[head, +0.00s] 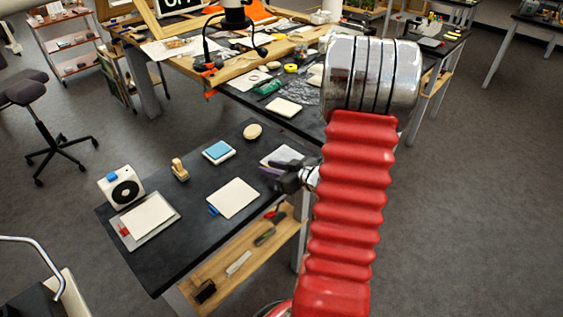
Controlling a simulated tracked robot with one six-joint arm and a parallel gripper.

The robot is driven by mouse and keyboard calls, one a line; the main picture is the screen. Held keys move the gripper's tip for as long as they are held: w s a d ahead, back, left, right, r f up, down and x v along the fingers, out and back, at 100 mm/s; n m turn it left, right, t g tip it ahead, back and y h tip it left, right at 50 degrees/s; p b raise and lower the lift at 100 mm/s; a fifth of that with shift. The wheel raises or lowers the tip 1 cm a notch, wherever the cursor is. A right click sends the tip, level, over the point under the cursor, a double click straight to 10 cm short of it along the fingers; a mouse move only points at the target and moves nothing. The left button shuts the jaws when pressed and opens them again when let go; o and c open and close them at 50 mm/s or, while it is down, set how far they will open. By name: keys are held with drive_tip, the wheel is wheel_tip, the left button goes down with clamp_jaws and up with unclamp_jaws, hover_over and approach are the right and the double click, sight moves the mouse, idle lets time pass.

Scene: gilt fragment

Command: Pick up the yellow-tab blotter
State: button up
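No yellow tab shows on any blotter in the head view. A white blotter (280,155) lies at the right back corner of the dark table, partly hidden behind my arm and gripper, and any tab on it is out of sight. Another white blotter (234,198) has a blue tab at its left edge. A third blotter (150,217) has a red tab and lies on a grey board at the left. My gripper (272,179) is over the table's right edge, just in front of the partly hidden blotter. Its fingers are small and dark, so its opening is unclear.
The dark table (165,265) also bears a white box with a black disc (123,190), a wooden stamp (180,170), a blue-topped block (219,151) and a cream oval thing (252,131). A cluttered workbench (235,95) stands behind. Open floor (450,200) lies to the right.

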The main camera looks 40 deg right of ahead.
clamp_jaws()
idle(0.3)
idle(0.4)
wheel_tip(320, 180, up, 10)
idle(0.6)
idle(0.5)
